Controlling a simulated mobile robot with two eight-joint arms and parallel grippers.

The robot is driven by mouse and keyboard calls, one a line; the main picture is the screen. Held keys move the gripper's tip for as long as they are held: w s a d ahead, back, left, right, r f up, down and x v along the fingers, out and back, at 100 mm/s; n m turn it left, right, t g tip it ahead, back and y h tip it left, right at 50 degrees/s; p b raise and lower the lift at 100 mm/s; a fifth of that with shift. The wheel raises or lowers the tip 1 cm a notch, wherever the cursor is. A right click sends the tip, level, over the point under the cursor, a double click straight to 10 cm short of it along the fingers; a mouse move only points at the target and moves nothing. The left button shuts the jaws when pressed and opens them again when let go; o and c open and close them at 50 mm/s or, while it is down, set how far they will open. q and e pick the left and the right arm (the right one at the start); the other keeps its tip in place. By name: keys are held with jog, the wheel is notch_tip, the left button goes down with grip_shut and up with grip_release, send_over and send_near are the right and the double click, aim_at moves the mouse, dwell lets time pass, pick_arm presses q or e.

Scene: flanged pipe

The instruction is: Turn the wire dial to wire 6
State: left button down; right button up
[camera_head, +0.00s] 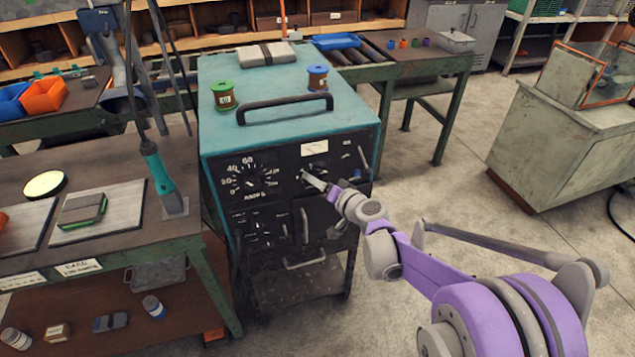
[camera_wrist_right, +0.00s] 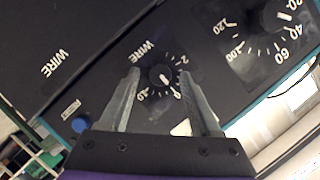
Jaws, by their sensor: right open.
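The wire dial (camera_wrist_right: 162,76) is a small dark knob with a pale pointer, on a black panel with the word WIRE and a ring of tick marks, in the right wrist view. The number it points to is too small to read surely. My right gripper (camera_wrist_right: 159,73) is open, one finger on each side of the dial in that view; I cannot tell whether they touch it. In the head view my right gripper (camera_head: 314,182) is at the front of the teal welding machine (camera_head: 225,133) and covers much of the dial. My left gripper is not in view.
The larger AMPS dial (camera_head: 250,182) is left of the wire dial in the head view. A green spool (camera_head: 223,96) and an orange-and-blue spool (camera_head: 317,78) stand on the machine beside a black handle (camera_head: 285,105). A workbench (camera_head: 120,215) adjoins it at left.

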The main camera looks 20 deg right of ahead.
jog(key=v, duration=1)
jog(key=shift+s, duration=0.3)
jog(key=shift+d, duration=0.1)
jog(key=s+a+f+n+g, duration=0.2)
jog(key=s+a+g, duration=0.15)
jog(key=s, duration=0.25)
jog(key=s+a+f+n+g, duration=0.2)
jog(key=s+a, duration=0.2)
jog(key=s, duration=0.2)
jog(key=s+d+f+n+g+h, duration=0.1)
jog(key=s+f+h, duration=0.1)
jog(key=s, duration=0.4)
jog(key=s+d+f+g+h+p, duration=0.1)
jog(key=s+d+f+g+h, duration=0.1)
jog(key=s, duration=0.5)
jog(key=shift+s+d+f+n+h, duration=0.3)
jog(key=shift+f+n, duration=0.05)
jog(key=shift+n, duration=0.05)
